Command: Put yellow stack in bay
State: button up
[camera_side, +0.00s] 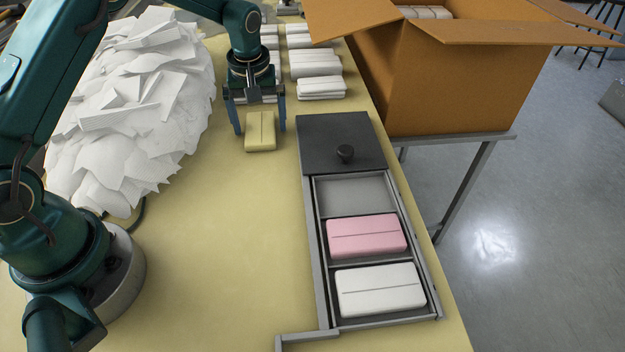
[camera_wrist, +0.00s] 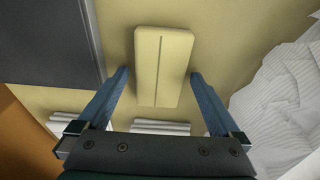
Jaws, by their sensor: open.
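The yellow stack (camera_side: 260,132) is a pale yellow wrapped block lying on the yellow table, left of the tray's dark lid. My gripper (camera_side: 259,128) is open above and around it, with one blue finger on each side. In the wrist view the yellow stack (camera_wrist: 163,66) lies ahead of and partly between the open fingers (camera_wrist: 161,76), with gaps on both sides. The tray (camera_side: 311,250) has an empty grey bay (camera_side: 356,196) next to the lid, then a bay with a pink stack (camera_side: 366,236) and a bay with a white stack (camera_side: 380,289).
A dark sliding lid (camera_side: 330,132) with a black knob (camera_side: 345,153) covers the tray's far end. White stacks (camera_side: 316,64) stand behind my gripper. A heap of white paper (camera_side: 140,100) is at left. An open cardboard box (camera_side: 450,85) stands at right, beyond the table edge.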

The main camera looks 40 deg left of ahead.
aim_at(260, 127)
jog(key=c, duration=1.4)
notch_tip(260, 127, up, 14)
jog(key=s, duration=0.1)
jog(key=s+d+r+m, duration=0.1)
jog(key=s+m, duration=0.2)
jog(key=s, duration=0.1)
jog(key=s+d+r+m, duration=0.1)
jog(key=s+m, duration=0.2)
jog(key=s, duration=0.1)
jog(key=s+d+m+h, duration=0.1)
jog(key=s+d+m, duration=0.1)
jog(key=s+m, duration=0.1)
jog(key=shift+s+r+t, duration=0.3)
jog(key=shift+s+r, duration=0.1)
jog(key=shift+s, duration=0.15)
